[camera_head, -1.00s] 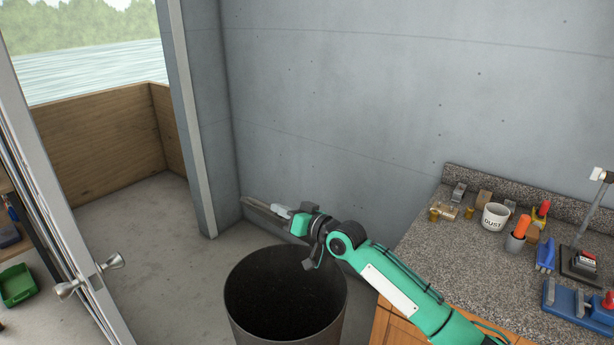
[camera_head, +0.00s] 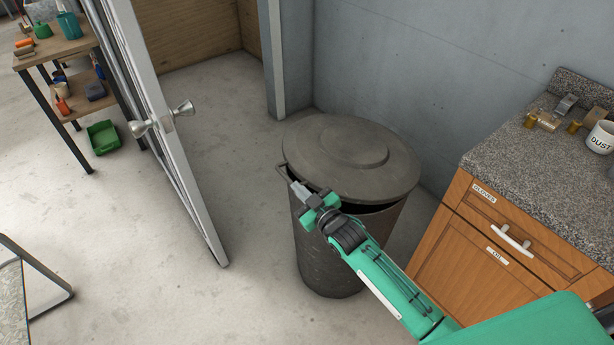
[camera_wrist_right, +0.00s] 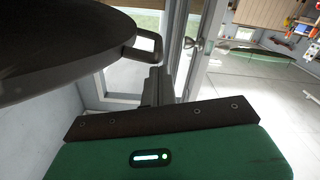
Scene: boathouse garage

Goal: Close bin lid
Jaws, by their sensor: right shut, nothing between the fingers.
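The round grey bin lid (camera_head: 345,150) lies over the mouth of the dark bin (camera_head: 330,250). A dark gap shows between lid and rim at the near right, so the lid looks slightly raised there. The lid's loop handle (camera_head: 283,173) sticks out at its left edge. My right gripper (camera_head: 296,189) is shut and empty, just below the lid's near left edge and close to the handle. In the right wrist view, the lid (camera_wrist_right: 60,45) and its handle (camera_wrist_right: 150,45) are above the closed fingers (camera_wrist_right: 157,85). Contact cannot be told. My left gripper is out of view.
A wooden cabinet (camera_head: 500,245) with a granite top stands right of the bin. An open door (camera_head: 165,130) with a knob stands to the left. The wall is behind the bin.

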